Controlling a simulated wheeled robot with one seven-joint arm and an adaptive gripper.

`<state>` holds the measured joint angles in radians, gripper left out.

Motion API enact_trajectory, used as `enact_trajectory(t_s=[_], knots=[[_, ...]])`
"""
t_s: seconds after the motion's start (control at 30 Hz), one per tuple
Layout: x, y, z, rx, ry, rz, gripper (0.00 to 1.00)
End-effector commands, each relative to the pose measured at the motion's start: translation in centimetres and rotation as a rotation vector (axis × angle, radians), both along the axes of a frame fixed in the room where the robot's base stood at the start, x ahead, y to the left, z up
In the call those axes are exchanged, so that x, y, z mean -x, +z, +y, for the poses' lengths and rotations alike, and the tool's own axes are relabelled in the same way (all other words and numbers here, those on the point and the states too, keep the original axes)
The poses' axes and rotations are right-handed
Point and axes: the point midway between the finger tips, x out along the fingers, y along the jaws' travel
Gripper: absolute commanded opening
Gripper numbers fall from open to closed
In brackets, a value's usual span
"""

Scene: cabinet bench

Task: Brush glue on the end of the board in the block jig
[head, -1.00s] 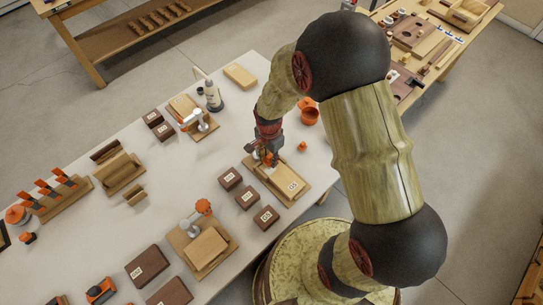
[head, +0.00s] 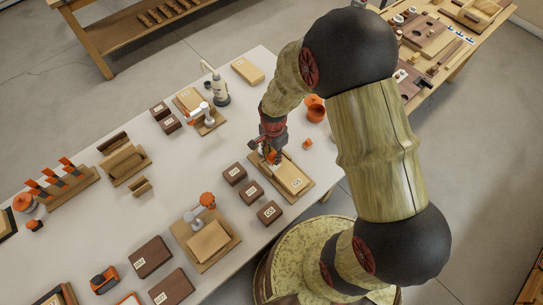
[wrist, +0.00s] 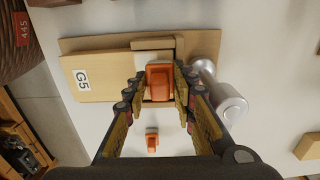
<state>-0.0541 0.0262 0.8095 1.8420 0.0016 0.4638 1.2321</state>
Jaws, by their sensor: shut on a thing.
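My gripper (head: 276,157) is over the block jig, its fingers shut on an orange handle (wrist: 160,82) that appears to be the glue brush. The brush's bristles are hidden below the fingers. The pale board (wrist: 105,72), labelled G5, lies flat in the block jig (wrist: 206,44); the board also shows in the head view (head: 287,175). In the wrist view the handle is just beyond the board's right end, beside the jig's wooden blocks. Whether the brush touches the board end cannot be told.
A silver clamp-like part (wrist: 228,104) stands close to the right of my fingers. A small orange piece (head: 307,144) and an orange pot (head: 315,110) are on the bench behind the jig. Dark labelled blocks (head: 235,174) lie to its left.

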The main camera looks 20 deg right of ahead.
Motion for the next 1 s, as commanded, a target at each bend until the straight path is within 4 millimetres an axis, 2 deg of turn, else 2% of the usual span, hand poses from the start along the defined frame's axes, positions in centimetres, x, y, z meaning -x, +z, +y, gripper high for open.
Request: enact_trajectory(t_s=[0.63, 1.0], knots=[[-0.9, 0.1, -2.3, 0.000, 0.000, 0.001, 0.06], [-0.9, 0.1, -2.4, 0.000, 0.001, 0.000, 0.06]])
